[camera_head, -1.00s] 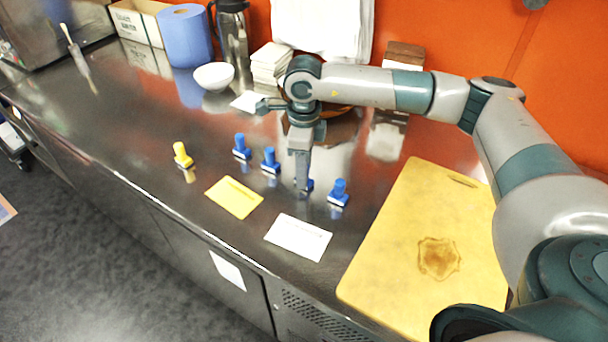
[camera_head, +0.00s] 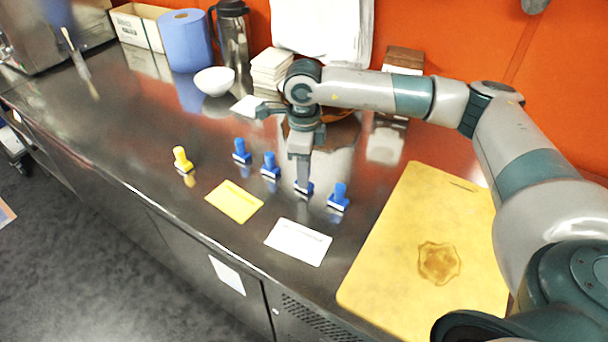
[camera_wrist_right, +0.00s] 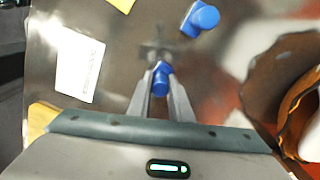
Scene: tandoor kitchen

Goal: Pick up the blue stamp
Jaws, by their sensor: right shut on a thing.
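Several blue stamps stand upright in a row on the steel counter. My right gripper (camera_head: 302,180) points down and is shut on one blue stamp (camera_head: 305,188), the third from the left. Its fingers hide most of that stamp in the head view. In the right wrist view the held stamp (camera_wrist_right: 161,77) shows between the two fingers (camera_wrist_right: 160,95). The other blue stamps are the left one (camera_head: 241,151), the one beside it (camera_head: 270,165) and the right one (camera_head: 338,197). One of these shows in the right wrist view (camera_wrist_right: 202,18). My left gripper is not in view.
A yellow stamp (camera_head: 182,159) stands to the left. A yellow card (camera_head: 234,201) and a white card (camera_head: 298,242) lie in front. A yellow cutting board (camera_head: 400,250) lies right. A white bowl (camera_head: 214,80), blue roll (camera_head: 186,40) and flask (camera_head: 233,45) stand behind.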

